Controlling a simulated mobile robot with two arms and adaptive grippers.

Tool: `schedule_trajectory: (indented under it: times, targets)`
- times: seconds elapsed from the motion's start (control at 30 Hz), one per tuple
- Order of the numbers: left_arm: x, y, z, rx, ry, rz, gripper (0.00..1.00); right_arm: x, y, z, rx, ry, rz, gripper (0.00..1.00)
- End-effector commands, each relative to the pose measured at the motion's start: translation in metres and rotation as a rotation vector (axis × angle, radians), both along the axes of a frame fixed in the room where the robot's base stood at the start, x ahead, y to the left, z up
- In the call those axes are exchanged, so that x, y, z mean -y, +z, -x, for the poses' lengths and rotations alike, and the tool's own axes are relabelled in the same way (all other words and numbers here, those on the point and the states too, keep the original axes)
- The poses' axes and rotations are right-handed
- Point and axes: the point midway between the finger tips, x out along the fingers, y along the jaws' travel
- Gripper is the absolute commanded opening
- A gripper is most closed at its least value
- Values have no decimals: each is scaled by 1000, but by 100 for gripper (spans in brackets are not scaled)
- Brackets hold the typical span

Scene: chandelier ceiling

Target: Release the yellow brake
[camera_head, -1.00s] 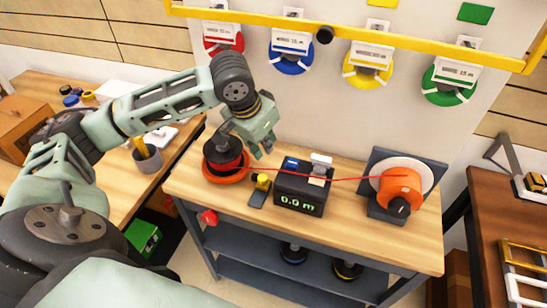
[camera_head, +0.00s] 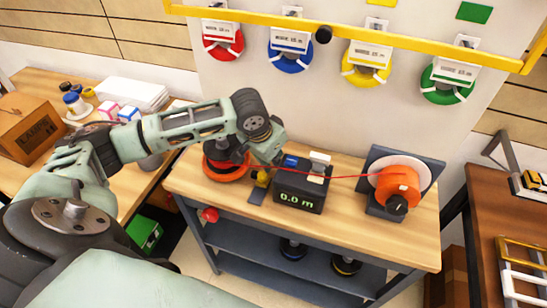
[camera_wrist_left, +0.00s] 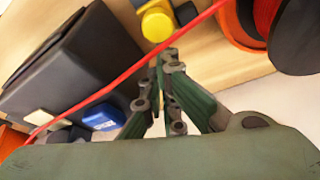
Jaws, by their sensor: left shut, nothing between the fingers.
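The yellow brake (camera_head: 262,178) is a small yellow knob on a dark base on the workbench, between the red spool and the black meter box. It also shows at the top of the left wrist view (camera_wrist_left: 157,22). My left gripper (camera_head: 270,160) is low over the bench just behind the brake, partly hidden by its own wrist. In the wrist view its green fingers (camera_wrist_left: 166,58) are shut and empty, with their tips pointing toward the yellow knob. I cannot tell whether they touch it. My right gripper is not in view.
A red line (camera_wrist_left: 115,82) runs from the red spool (camera_head: 222,160) past the black meter box (camera_head: 300,190), reading 0.0 m, to the orange reel (camera_head: 398,187). It passes close to the gripper. A blue block (camera_wrist_left: 103,117) sits by the box. The bench front is clear.

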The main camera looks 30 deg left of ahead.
Motion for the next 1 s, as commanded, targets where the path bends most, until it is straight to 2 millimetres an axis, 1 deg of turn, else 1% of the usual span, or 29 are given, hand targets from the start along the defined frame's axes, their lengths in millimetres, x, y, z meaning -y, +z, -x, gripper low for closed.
schedule_trajectory:
  times: [0.07, 0.13, 0.3, 0.43, 0.83, 1.0]
  targets:
    - [0, 0, 0, 0, 0, 0, 0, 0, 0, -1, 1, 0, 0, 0]
    - [1, 1, 4, -2, -1, -2, 0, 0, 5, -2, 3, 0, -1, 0]
    - [6, 3, 28, -6, -1, -1, 0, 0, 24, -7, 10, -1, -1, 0]
    - [9, 2, 39, -4, 0, -2, 0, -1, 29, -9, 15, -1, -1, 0]
    - [10, -1, 42, -8, 1, 0, 0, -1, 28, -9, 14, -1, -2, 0]
    - [9, 5, 42, -10, 1, 0, 0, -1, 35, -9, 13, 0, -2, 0]
